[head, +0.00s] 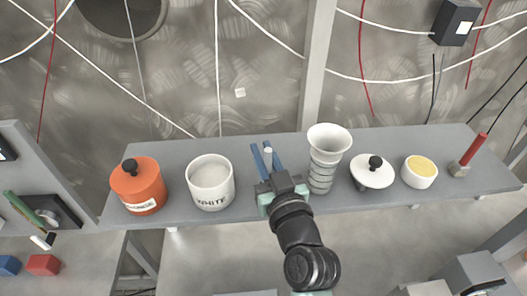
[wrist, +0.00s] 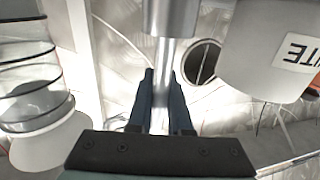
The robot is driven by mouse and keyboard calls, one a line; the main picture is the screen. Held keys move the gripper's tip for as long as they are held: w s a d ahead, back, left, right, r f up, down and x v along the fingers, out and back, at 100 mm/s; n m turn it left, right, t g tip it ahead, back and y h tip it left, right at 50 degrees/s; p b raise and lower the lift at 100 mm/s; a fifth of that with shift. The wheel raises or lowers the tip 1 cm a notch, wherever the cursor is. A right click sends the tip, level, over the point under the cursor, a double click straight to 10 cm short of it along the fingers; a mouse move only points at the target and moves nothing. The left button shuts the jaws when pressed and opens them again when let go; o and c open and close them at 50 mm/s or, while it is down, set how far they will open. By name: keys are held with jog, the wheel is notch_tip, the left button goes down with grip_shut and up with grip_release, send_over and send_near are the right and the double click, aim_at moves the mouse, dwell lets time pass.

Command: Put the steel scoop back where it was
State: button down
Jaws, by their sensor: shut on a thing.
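The steel scoop (wrist: 172,18) shows in the wrist view as a shiny metal cylinder with a narrower stem between my blue fingers. My gripper (wrist: 161,85) is shut on it. In the head view my gripper (head: 267,152) is over the middle of the grey shelf (head: 108,205), and only a small pale end of the scoop (head: 268,157) shows between the fingers. The white pot labelled WHITE (head: 210,188) stands open to the left, with pale content. It also shows in the wrist view (wrist: 265,45). The scoop's far end is out of view.
A ringed clear holder with a white flared top (head: 328,138) stands close to my gripper's right. Further right are a white lid with a black knob (head: 371,177), a bowl of yellow content (head: 419,178) and a red-handled tool (head: 475,150). A lidded orange pot (head: 138,190) stands far left.

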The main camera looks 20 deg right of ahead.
jog(key=shift+f, duration=0.1)
jog(key=shift+f+b, duration=0.1)
jog(key=shift+b, duration=0.2)
jog(key=c, duration=0.8)
grip_release()
jog(key=shift+c, duration=0.2)
jog(key=shift+r+p, duration=0.35)
jog(key=shift+p, duration=0.1)
jog(key=s+a+b, duration=0.1)
jog(key=s+b, duration=0.4)
jog(key=s, duration=0.7)
jog(key=shift+f, duration=0.15)
